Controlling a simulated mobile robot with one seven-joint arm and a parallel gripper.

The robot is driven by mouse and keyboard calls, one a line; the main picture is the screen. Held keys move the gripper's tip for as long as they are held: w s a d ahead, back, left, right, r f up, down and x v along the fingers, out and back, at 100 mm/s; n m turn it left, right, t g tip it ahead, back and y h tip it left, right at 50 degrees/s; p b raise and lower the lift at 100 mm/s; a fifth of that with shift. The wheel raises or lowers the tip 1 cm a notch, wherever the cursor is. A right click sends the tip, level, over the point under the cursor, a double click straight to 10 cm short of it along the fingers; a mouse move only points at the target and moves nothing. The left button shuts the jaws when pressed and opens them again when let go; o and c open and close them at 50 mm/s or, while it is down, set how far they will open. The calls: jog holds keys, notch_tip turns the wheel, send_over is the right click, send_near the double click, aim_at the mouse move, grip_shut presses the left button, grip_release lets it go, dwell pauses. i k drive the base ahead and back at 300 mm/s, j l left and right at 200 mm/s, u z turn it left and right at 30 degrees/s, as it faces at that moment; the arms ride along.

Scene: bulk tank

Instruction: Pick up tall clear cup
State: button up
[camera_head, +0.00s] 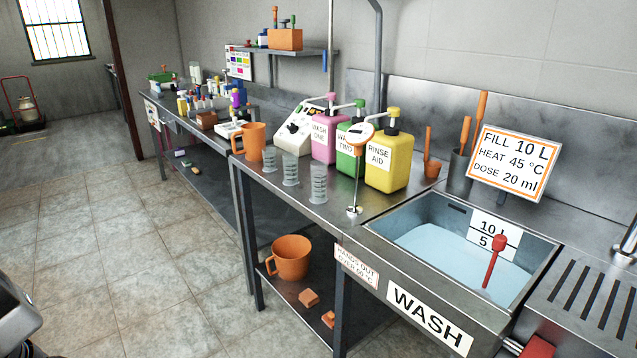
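Three clear graduated cups stand upright in a row near the front edge of the steel bench. The nearest cup (318,184) looks tallest in the picture, the middle cup (290,170) a little shorter, and the far cup (270,159) shortest. Some of this difference may come from distance. The cups look empty and stand apart from each other. My gripper does not show. A grey and dark part at the lower left edge looks like part of my arm, but no fingers are visible.
Behind the cups stand pink (327,132), green (349,138) and yellow (388,158) pump bottles. An orange jug (254,141) is left of them. A thin upright stand (357,180) is close on the right, then the water-filled sink (455,240). The tiled floor in front is clear.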

aim_at(318, 169)
jog(key=i+j+u, duration=0.45)
jog(key=i, duration=0.3)
jog(key=i+j+u, duration=0.2)
jog(key=i, duration=0.2)
